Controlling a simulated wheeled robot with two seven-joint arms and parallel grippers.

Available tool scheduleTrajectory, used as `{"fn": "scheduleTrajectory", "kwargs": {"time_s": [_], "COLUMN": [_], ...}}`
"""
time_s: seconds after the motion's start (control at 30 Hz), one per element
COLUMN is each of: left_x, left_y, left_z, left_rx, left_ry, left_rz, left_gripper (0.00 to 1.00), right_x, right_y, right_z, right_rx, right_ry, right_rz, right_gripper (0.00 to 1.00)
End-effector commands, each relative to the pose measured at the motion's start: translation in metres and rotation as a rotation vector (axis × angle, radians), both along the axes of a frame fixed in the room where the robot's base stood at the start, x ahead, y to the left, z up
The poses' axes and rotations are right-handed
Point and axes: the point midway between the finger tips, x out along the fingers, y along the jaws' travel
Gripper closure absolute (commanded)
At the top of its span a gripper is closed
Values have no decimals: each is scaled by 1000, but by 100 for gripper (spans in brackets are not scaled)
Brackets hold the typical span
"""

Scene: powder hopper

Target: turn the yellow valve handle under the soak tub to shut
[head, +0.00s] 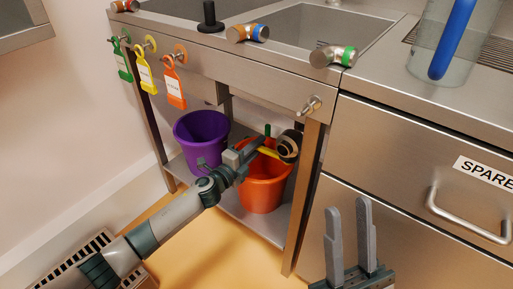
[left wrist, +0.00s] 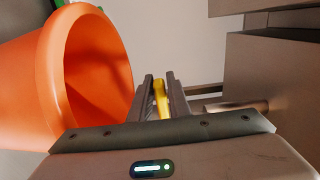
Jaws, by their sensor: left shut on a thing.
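The yellow valve handle (head: 268,153) shows under the sink unit, in front of the orange bucket and beside a dark round fitting (head: 288,147). My left gripper (head: 258,147) reaches in from the left and is shut on the handle. In the left wrist view the yellow handle (left wrist: 161,98) lies between the two fingers (left wrist: 160,82); part of it is hidden by them. My right gripper (head: 348,208) is at the lower right, fingers up and apart, with nothing between them. The sink basin (head: 310,38) is above the handle.
An orange bucket (head: 259,190) and a purple bucket (head: 200,128) stand on the low shelf; the orange one (left wrist: 92,75) is close to my left gripper. Green (head: 121,62), yellow (head: 144,74) and orange (head: 174,85) tags hang on the front. Drawers (head: 420,170) stand right.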

Motion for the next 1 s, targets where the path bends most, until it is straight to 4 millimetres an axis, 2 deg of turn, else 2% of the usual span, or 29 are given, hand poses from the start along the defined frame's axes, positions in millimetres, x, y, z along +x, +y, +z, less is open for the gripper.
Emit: {"fn": "scheduleTrajectory", "kwargs": {"time_s": [0.13,0.17,0.2,0.23,0.63,1.0], "left_x": [8,8,7,7,3,-38], "left_y": [-8,-8,-8,-8,-3,26], "left_z": [-1,-1,-1,-1,0,1], "left_rx": [-1,-1,-1,-1,0,0], "left_ry": [1,1,1,1,1,1], "left_rz": [-3,-3,-4,-4,-2,-2], "left_gripper": [100,79,69,66,66,66], "right_x": [0,0,0,0,0,0], "right_y": [0,0,0,0,0,0], "right_z": [-4,-3,-3,-3,1,23], "right_rx": [0,0,0,0,0,0], "right_ry": [0,0,0,0,0,0], "right_rz": [0,0,0,0,0,0], "right_gripper": [69,69,69,69,69,69]}}
